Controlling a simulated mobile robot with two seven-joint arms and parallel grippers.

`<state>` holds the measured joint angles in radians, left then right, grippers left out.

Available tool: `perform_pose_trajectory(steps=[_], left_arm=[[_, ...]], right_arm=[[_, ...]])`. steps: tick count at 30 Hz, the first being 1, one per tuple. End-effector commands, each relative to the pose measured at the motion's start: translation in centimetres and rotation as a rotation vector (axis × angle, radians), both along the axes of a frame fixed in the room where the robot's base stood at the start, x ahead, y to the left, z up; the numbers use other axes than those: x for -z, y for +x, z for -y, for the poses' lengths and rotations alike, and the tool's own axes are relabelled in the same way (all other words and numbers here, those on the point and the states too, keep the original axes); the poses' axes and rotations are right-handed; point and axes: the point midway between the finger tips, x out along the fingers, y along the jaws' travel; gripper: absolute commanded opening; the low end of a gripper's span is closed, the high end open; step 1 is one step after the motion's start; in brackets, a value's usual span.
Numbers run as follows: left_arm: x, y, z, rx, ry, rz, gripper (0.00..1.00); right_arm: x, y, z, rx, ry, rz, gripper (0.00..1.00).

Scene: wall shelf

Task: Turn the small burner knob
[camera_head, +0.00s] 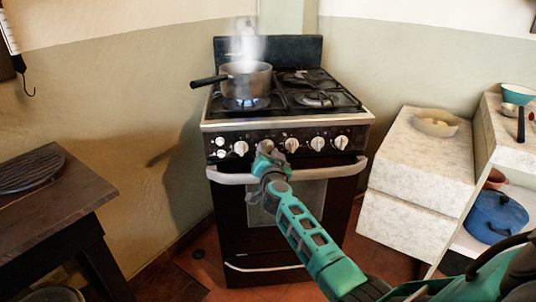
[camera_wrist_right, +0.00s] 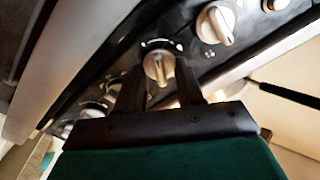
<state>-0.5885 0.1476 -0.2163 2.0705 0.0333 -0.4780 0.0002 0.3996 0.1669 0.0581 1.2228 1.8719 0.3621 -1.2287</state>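The stove's front panel (camera_head: 328,132) carries a row of white knobs, with one knob (camera_head: 240,148) just left of my right gripper (camera_head: 264,150) and another knob (camera_head: 291,145) just right of it. My right gripper is at the panel and hides part of the row. In the right wrist view, a pale knob (camera_wrist_right: 158,66) sits between the open fingertips of this gripper (camera_wrist_right: 160,72). Whether the fingers touch it I cannot tell. A neighbouring knob (camera_wrist_right: 216,24) is further up and right. I cannot read which burner each knob serves. My left gripper is out of view.
A steaming pot (camera_head: 249,80) stands over a blue flame (camera_head: 246,103) on the left front burner, its handle pointing left. The oven handle (camera_head: 334,171) runs below the knobs. A dark wooden table (camera_head: 62,190) is at left, a pale counter (camera_head: 425,150) with a bowl (camera_head: 437,123) at right.

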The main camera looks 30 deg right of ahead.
Motion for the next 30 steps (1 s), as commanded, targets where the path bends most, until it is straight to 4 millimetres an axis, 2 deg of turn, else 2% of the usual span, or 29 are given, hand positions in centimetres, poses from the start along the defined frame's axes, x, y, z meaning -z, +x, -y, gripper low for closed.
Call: perform_pose_trajectory(steps=[1, 11, 23, 30], left_arm=[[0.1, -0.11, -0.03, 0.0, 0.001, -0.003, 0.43], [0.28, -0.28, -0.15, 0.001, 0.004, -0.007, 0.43], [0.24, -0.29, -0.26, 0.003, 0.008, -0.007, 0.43], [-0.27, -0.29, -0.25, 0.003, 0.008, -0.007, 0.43]], right_arm=[[0.0, -0.01, 0.0, 0.0, 0.0, 0.0, 0.32], [0.02, -0.03, -0.01, 0.0, 0.0, 0.0, 0.01], [0.0, -0.03, -0.03, 0.0, 0.01, 0.005, 0.0], [-0.09, -0.02, -0.08, -0.001, 0.089, 0.044, 0.0]])
